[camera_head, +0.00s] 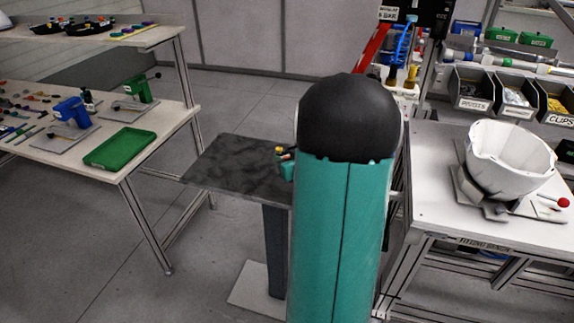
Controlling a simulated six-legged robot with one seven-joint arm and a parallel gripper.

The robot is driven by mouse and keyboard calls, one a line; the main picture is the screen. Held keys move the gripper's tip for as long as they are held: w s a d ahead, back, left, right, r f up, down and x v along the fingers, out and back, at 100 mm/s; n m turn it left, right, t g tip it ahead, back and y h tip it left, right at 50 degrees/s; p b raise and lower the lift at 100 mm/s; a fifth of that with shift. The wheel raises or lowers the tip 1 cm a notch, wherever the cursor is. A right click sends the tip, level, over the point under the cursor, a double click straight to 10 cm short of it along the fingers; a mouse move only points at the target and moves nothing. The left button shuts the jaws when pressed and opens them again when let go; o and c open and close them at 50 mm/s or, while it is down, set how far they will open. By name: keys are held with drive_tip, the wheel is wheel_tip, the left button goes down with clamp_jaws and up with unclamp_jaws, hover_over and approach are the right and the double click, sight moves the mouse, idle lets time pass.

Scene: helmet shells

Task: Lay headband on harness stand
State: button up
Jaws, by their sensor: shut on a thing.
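My teal arm with a black rounded joint fills the middle of the view and hides what lies behind it. I cannot make out my gripper or its fingertips. A small teal piece with dark and orange bits (287,165) shows at the arm's left edge, over a dark tabletop (225,165); I cannot tell what it is. I see no headband that I can make out. I cannot tell which thing is the harness stand. A white helmet shell (510,155), open side up, sits on a grey fixture (468,190) on the white right-hand table (440,215).
The left bench (120,180) holds a green tray (120,148), a blue fixture (72,110), a green fixture (138,88) and scattered small parts. Black bins (513,95) stand behind the shell. Floor is clear between bench and dark table.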

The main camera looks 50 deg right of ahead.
wheel_tip(320, 180, down, 3)
drive_tip(key=shift+r, duration=0.1)
drive_tip(key=shift+f, duration=0.2)
drive_tip(key=shift+f, duration=0.35)
drive_tip(key=o, duration=1)
drive_tip(key=shift+a+f, duration=0.1)
drive_tip(key=shift+f, duration=0.05)
